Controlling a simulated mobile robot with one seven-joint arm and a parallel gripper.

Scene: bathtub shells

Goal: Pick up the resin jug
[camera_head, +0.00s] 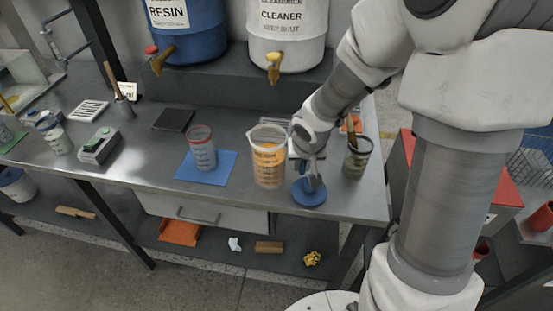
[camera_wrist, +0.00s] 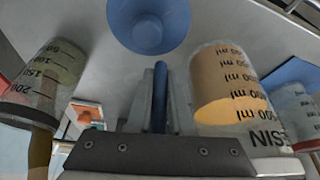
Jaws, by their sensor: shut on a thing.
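The resin jug (camera_head: 268,160) is a clear, marked container with orange liquid, upright near the front of the steel bench. It also shows right of my fingers in the wrist view (camera_wrist: 222,85). My gripper (camera_head: 313,178) is pointed down at the jug's right side.
A blue disc (camera_head: 309,193) with a raised centre lies just below my fingertips. A cup with a brush (camera_head: 357,158) stands close on the right. A red-rimmed cup (camera_head: 202,150) stands on a blue mat (camera_head: 225,163) to the left. Blue and white drums stand behind.

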